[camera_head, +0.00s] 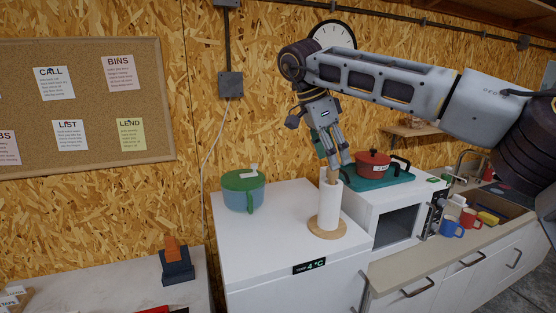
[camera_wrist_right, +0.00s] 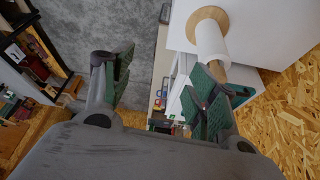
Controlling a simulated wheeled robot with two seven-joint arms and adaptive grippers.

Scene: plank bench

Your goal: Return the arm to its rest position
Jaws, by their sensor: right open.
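My right arm reaches in from the right in the head view. Its gripper (camera_head: 333,157) hangs fingers-down over the white fridge, close to the top of the paper towel roll (camera_head: 329,207). In the wrist view the two green-padded fingers of the right gripper (camera_wrist_right: 160,85) stand wide apart with nothing between them. The roll (camera_wrist_right: 210,42) shows there behind the right-hand finger, outside the gap. I cannot tell whether the gripper touches the roll's holder. My left gripper is in neither view.
A green-lidded blue pot (camera_head: 243,191) stands on the fridge (camera_head: 262,245). A red pot (camera_head: 372,163) sits on a teal tray (camera_head: 390,179) on the microwave. Blue and red mugs (camera_head: 451,229) (camera_head: 471,219) stand on the counter. A wall clock (camera_head: 335,34) is behind my arm.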

